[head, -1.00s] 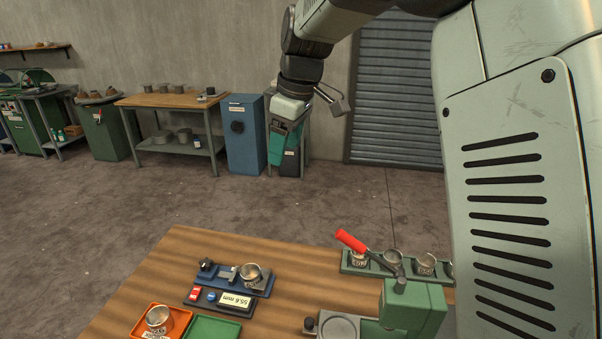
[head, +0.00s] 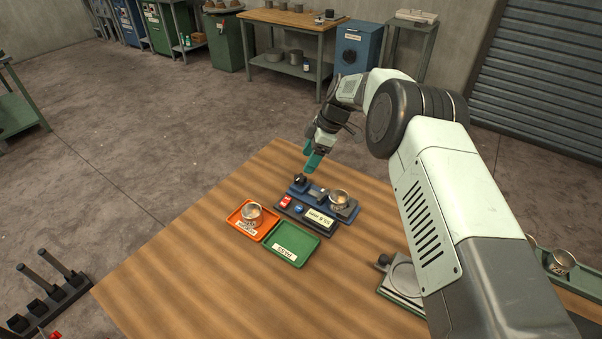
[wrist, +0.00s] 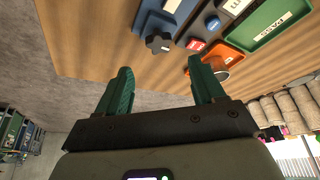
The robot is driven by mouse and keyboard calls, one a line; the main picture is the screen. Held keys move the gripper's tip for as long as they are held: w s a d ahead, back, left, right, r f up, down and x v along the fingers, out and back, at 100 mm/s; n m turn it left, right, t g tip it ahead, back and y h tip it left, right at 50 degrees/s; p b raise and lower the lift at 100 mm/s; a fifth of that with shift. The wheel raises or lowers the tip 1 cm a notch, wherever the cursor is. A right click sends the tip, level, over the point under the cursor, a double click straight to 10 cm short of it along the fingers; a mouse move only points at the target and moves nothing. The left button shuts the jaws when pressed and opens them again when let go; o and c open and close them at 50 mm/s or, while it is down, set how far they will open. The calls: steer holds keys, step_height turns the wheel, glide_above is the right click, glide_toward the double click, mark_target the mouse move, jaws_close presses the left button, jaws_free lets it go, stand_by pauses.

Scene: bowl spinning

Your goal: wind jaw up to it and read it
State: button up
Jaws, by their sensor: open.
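The blue measuring fixture (head: 322,197) stands on the wooden table, with a dark star-shaped knob (head: 300,181) at its left end. A metal bowl (head: 340,199) sits at its right end; I cannot tell whether the sliding jaw touches it. The display (head: 319,217) in front is too small to read surely. My gripper (head: 311,163) is open and empty, just above and beyond the knob. In the wrist view the two green fingers (wrist: 163,80) are apart, with the knob (wrist: 158,43) showing beyond the gap between them.
A red button (head: 286,201) and a blue button (head: 299,209) lie left of the display. An orange tray (head: 236,222) holds another bowl (head: 252,212); the green tray (head: 291,243) beside it is empty. My arm spans the right side. The table's left part is clear.

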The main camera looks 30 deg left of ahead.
mark_target(299, 177)
steer(key=x, duration=0.7)
steer(key=shift+w+f, duration=0.1)
steer(key=c, duration=1.1)
steer(key=shift+o, duration=0.2)
steer(key=shift+d, duration=0.1)
